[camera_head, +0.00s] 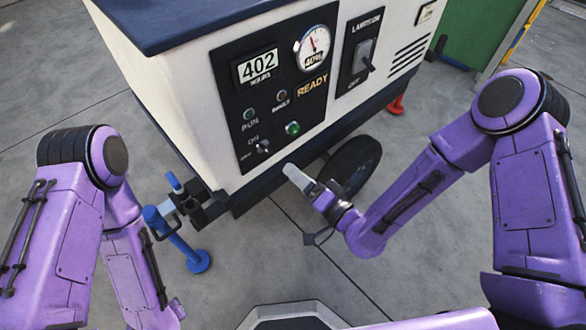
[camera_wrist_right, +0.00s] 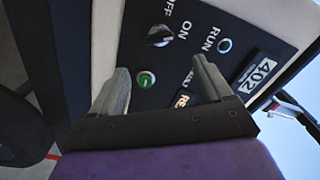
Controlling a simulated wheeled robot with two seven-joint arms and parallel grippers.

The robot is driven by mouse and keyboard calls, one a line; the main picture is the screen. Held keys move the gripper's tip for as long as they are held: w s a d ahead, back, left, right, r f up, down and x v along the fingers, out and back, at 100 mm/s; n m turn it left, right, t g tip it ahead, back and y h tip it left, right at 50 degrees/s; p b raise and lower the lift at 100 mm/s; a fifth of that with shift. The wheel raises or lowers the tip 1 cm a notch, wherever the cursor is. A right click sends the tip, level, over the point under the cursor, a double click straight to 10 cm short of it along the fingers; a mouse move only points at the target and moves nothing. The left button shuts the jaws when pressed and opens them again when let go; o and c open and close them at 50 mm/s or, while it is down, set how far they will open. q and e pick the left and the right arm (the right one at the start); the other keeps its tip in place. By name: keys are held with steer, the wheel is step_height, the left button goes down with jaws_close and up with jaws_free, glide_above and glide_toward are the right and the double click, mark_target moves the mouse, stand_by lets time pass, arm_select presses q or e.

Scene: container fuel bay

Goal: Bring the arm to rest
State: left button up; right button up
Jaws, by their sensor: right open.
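My right gripper (camera_head: 296,174) is open and empty in front of the lower edge of the white and navy generator (camera_head: 190,100). It is below and slightly right of the green button (camera_head: 292,128) in the head view. In the right wrist view the two grey fingers (camera_wrist_right: 160,75) stand apart, with the green button (camera_wrist_right: 146,79) showing between them. No contact with the panel can be made out. My left arm (camera_head: 75,215) bends down at the left. Its gripper is out of the picture.
The black panel (camera_head: 270,95) carries a 402 hours display (camera_head: 258,67), a round gauge (camera_head: 313,48) and an on/off switch (camera_head: 262,146). A blue hitch post (camera_head: 180,240) and a wheel (camera_head: 355,165) stand below. Bare concrete lies around.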

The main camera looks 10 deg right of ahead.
stand_by(0.4)
steer(key=s+d+f+m+g+h, duration=0.1)
steer(key=s+d+f+g+h, duration=0.35)
steer(key=s+d+f, duration=0.45)
steer(key=s+d+f+m+g+h, duration=0.1)
steer(key=s+d+f+g+h, duration=0.45)
steer(key=f, duration=0.45)
steer(key=s+d+f+g+h, duration=0.2)
steer(key=s+d+h, duration=0.2)
steer(key=s+d, duration=0.55)
step_height(320, 180, up, 16)
steer(key=p, duration=1.6)
steer(key=shift+w+r+t+p, duration=0.25)
steer(key=shift+t+p, duration=0.05)
steer(key=shift+p, duration=0.05)
